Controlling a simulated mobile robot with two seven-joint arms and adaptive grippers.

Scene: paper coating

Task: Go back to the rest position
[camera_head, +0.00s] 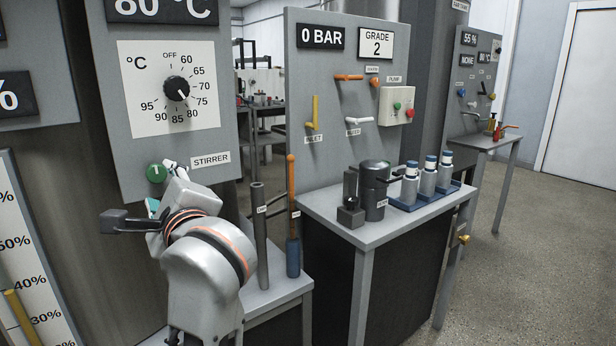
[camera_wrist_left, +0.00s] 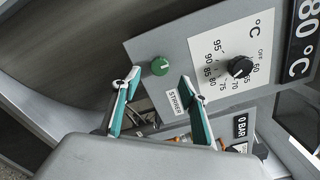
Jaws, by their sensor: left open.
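My left gripper (camera_head: 164,186) is in front of the grey stirrer panel (camera_head: 222,110), at its lower edge, with my own wrist covering part of the view. In the left wrist view its two teal-lined fingers (camera_wrist_left: 160,92) are spread apart with nothing between them. A round green button (camera_wrist_left: 160,66) shows beyond the fingertips, apart from them; in the head view a green button (camera_head: 157,173) sits left of the STIRRER label (camera_head: 210,160). The dial (camera_head: 176,88) points between 75 and 80, under a display (camera_head: 160,10) reading 80 °C. My right gripper is not in view.
A dark cylinder (camera_head: 260,230) and an orange-handled tool (camera_head: 292,220) stand right of my left arm. A table (camera_head: 385,235) holds a dark grey vessel (camera_head: 374,190) and bottles in a blue tray (camera_head: 400,205). Open floor (camera_head: 530,270) lies at right.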

